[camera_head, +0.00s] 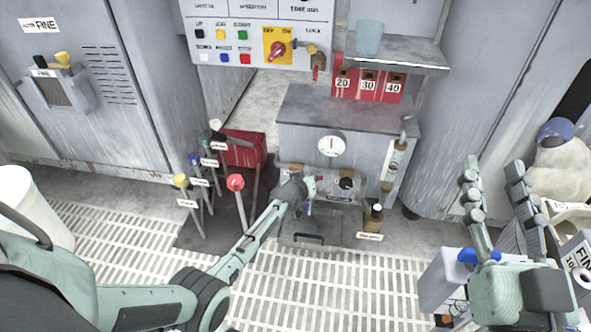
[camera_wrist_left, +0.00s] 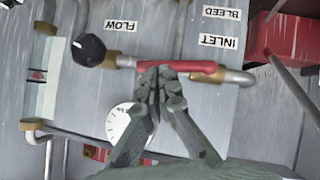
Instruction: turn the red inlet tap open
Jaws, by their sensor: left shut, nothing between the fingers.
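The red inlet tap handle (camera_wrist_left: 190,66) shows in the left wrist view, lying roughly along the pipe beside the INLET label (camera_wrist_left: 217,41). My left gripper (camera_wrist_left: 160,80) is shut and empty, its fingertips at the left part of the red handle and partly covering its lower edge. I cannot tell whether they touch it. My right gripper (camera_head: 493,172) is open and empty at the right, away from the machine.
A black knob (camera_wrist_left: 88,49) sits near the FLOW label (camera_wrist_left: 120,26). A round gauge (camera_wrist_left: 117,122) is partly behind my left fingers. Several upright levers, one with a red ball (camera_head: 235,183), stand left of the machine.

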